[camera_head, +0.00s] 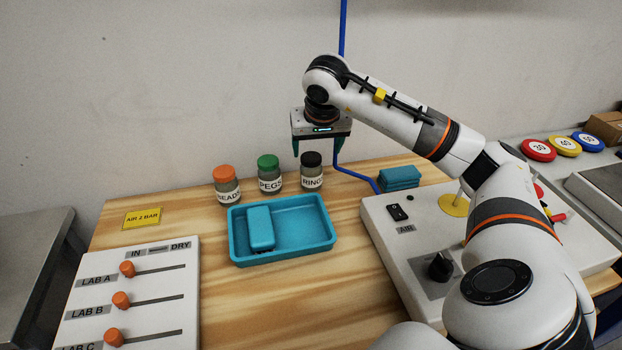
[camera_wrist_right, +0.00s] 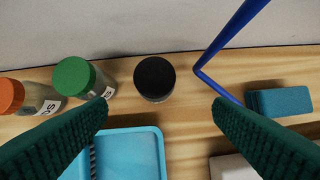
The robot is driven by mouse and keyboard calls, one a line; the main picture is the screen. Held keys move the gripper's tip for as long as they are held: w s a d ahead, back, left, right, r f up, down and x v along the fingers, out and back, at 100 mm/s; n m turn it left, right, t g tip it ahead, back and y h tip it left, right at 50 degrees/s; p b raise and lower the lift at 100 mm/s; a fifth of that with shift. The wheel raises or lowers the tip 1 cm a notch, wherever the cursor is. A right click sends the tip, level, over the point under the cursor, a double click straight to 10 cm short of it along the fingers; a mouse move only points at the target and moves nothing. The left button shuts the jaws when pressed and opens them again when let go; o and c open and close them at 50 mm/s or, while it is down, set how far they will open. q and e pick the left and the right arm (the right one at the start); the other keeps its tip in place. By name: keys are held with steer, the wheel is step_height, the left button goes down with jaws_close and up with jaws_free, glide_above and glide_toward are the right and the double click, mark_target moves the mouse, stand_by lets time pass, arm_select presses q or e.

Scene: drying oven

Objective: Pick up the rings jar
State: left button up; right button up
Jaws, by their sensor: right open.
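The rings jar (camera_head: 312,176) stands upright on the wooden table with a black lid and a white label reading "RING". In the right wrist view its black lid (camera_wrist_right: 154,78) shows from above, beyond the fingertips and between their lines. My right gripper (camera_head: 321,152) is open and points down above the jar, its green fingers apart. In the right wrist view the two fingers (camera_wrist_right: 160,108) are spread with nothing between their tips. My left gripper is not in view.
The green-lidded pegs jar (camera_head: 269,178) and orange-lidded beads jar (camera_head: 227,188) stand to the left. A blue tray (camera_head: 300,248) lies in front. A blue hose (camera_head: 352,173) runs close on the right, beside stacked teal blocks (camera_head: 400,178). A control box (camera_head: 400,235) stands at front right.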

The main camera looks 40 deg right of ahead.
mark_target(315, 162)
steer(key=x, duration=0.6)
steer(key=shift+w+f, duration=0.1)
steer(key=shift+f, duration=0.05)
steer(key=x, duration=0.1)
steer(key=p+x, duration=0.1)
steer(key=x, duration=0.3)
steer(key=shift+w+a+f, duration=0.1)
steer(key=shift+w+f, duration=0.1)
steer(key=shift+w, duration=0.15)
steer(key=c, duration=1.2)
